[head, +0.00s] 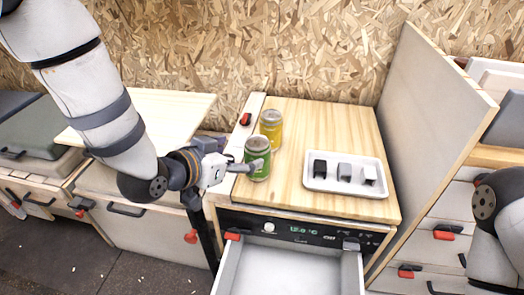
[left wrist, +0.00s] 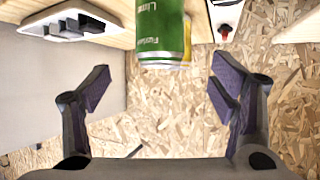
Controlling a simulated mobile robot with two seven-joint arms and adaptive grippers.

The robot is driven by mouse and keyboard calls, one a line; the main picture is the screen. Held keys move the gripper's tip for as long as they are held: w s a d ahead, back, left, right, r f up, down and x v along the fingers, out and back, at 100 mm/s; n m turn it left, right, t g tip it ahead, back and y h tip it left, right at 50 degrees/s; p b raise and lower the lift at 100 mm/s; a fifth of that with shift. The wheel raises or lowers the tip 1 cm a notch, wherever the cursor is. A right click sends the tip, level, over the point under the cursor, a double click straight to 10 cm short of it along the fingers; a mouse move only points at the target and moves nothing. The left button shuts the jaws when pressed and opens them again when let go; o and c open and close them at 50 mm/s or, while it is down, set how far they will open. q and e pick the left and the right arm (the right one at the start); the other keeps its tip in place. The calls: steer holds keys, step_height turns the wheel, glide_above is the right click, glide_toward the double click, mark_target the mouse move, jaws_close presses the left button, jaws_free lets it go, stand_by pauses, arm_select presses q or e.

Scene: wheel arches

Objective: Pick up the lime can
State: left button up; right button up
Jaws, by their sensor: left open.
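The lime can (head: 257,160) is green with a silver top and stands upright on the wooden counter, near its left edge. In the left wrist view the green can (left wrist: 161,30) shows at the top middle with part of its label, beyond the fingertips. My left gripper (head: 240,168) comes in from the left, its fingers close to the can's left side. In the left wrist view the fingers of the left gripper (left wrist: 160,88) are spread wide with nothing between them. My right gripper is out of view; only part of my right arm shows at the right edge.
A yellow can (head: 271,128) stands just behind the lime can. A white tray (head: 320,184) with dark, grey and white blocks sits to the right. A tall panel (head: 440,90) bounds the counter's right side. An open drawer (head: 285,270) juts out below.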

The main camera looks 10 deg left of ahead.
mark_target(257, 150)
arm_select(q)
steer(key=b+x, duration=0.1)
steer(key=x, duration=0.8)
steer(key=shift+f, duration=0.3)
steer(key=shift+r, duration=0.1)
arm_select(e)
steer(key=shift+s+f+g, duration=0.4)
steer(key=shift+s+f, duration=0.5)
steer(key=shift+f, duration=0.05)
arm_select(q)
steer(key=c, duration=1.6)
